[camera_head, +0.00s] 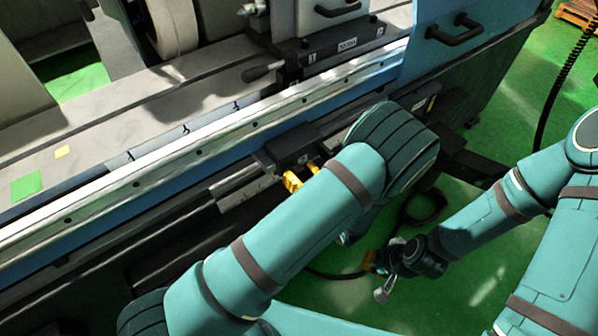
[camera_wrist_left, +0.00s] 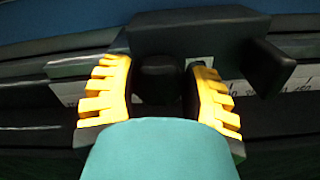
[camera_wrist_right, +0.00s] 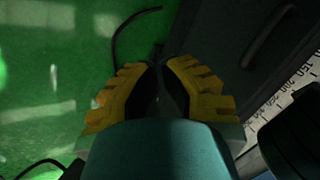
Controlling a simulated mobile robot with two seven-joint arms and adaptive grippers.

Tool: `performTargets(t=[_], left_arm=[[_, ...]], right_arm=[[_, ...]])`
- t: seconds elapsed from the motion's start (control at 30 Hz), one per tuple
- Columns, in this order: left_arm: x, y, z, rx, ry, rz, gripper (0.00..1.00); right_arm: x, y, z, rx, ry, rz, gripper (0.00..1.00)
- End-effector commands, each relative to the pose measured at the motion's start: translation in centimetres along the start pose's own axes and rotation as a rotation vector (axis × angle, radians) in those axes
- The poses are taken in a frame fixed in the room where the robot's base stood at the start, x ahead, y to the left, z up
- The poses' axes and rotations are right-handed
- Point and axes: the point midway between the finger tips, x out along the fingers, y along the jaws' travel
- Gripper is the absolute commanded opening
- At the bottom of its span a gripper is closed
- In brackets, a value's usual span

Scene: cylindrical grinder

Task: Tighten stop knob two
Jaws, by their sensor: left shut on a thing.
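A black stop block (camera_head: 290,146) sits on the dark rail along the front of the grinder. In the left wrist view the block (camera_wrist_left: 200,36) has a dark round knob (camera_wrist_left: 158,72) on its near side. My left gripper (camera_head: 301,178) is shut on this knob, with one yellow finger on each side of it, also in the left wrist view (camera_wrist_left: 159,84). I cannot read a number on the knob. My right gripper (camera_head: 378,264) hangs low over the green floor, away from the rail. In the right wrist view (camera_wrist_right: 160,66) its fingertips meet with nothing visible between them.
A second dark block (camera_head: 414,101) sits further right on the rail, partly behind my left wrist. A dark protruding part (camera_wrist_left: 268,66) is close right of the held knob. A printed scale (camera_wrist_right: 285,112) runs along the rail. Green floor (camera_head: 490,265) is open at right.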

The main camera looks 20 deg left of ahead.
Motion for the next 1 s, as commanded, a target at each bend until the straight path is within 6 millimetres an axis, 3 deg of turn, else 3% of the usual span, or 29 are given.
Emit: performTargets(t=[1.0], left_arm=[[0.0, -0.2, -0.1, 0.891, 0.001, 0.000, 0.13]], right_arm=[[-4.6, -1.7, -1.7, 0.012, 0.035, 0.004, 0.00]])
